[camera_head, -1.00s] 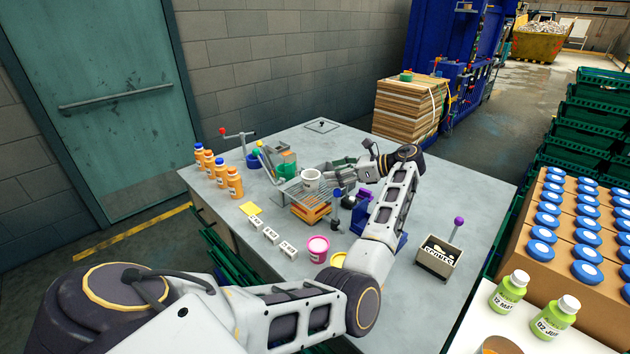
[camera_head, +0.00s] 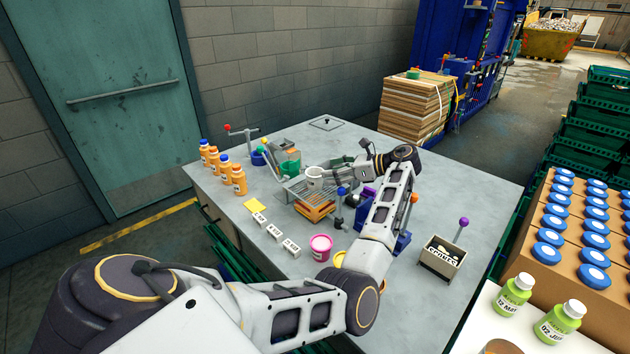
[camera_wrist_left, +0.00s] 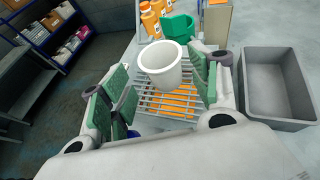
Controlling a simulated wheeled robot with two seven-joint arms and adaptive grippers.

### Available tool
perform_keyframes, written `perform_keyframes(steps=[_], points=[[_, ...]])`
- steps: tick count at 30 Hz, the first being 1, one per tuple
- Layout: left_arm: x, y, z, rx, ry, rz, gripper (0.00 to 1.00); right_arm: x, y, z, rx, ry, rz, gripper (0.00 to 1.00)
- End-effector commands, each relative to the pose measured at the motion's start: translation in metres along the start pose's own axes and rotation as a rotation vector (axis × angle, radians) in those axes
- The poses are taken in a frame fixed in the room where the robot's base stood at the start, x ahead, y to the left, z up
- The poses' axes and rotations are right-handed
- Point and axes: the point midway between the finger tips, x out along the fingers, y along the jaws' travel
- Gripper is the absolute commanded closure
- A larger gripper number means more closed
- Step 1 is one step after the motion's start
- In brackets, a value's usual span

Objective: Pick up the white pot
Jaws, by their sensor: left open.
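The white pot (camera_head: 314,178) stands upright on a metal wire rack (camera_head: 291,187) near the middle of the table. My left gripper (camera_head: 331,174) is open at the pot's right side, with my arm coming in over the table. In the left wrist view the pot (camera_wrist_left: 163,70) shows between the two spread green-padded fingers of the gripper (camera_wrist_left: 158,88). Neither finger is clearly touching it. My right gripper is out of view.
Orange bottles (camera_head: 238,181) stand along the table's left edge. A green cup (camera_head: 290,161) is behind the rack. A pink-and-white tub (camera_head: 321,247) and white blocks (camera_head: 275,232) lie in front. A grey bin (camera_wrist_left: 283,90) is right of the gripper in the wrist view.

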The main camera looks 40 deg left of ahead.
Motion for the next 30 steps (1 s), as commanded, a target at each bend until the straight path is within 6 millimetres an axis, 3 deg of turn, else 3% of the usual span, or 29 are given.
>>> perform_keyframes(steps=[12,30], points=[[0.051,0.0,0.001,0.0,0.0,0.0,0.38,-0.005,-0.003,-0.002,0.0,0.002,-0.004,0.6],[0.062,0.0,0.001,0.001,0.0,0.0,0.38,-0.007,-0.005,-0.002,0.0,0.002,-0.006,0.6]])
